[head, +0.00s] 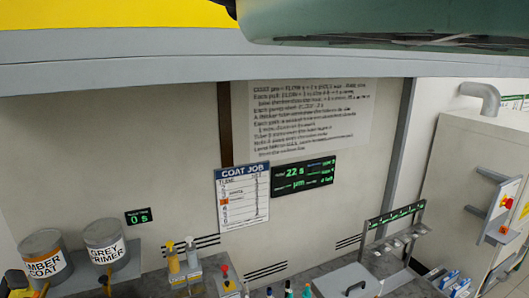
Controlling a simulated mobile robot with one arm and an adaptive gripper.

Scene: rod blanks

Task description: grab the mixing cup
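I cannot make out a mixing cup in the head view. Several small items with coloured tops (289,291) stand at the bottom edge, cut off by the frame, and I cannot tell whether a cup is among them. My gripper is not in view, so its state does not show.
An amber coat can (43,262) and a grey primer can (106,246) stand on a shelf at left. Pump bottles (183,262) stand right of them. A grey lidded box (345,281) and a rack (393,243) sit at right, before a cabinet (460,190). A large dark green shape (400,20) blocks the top.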

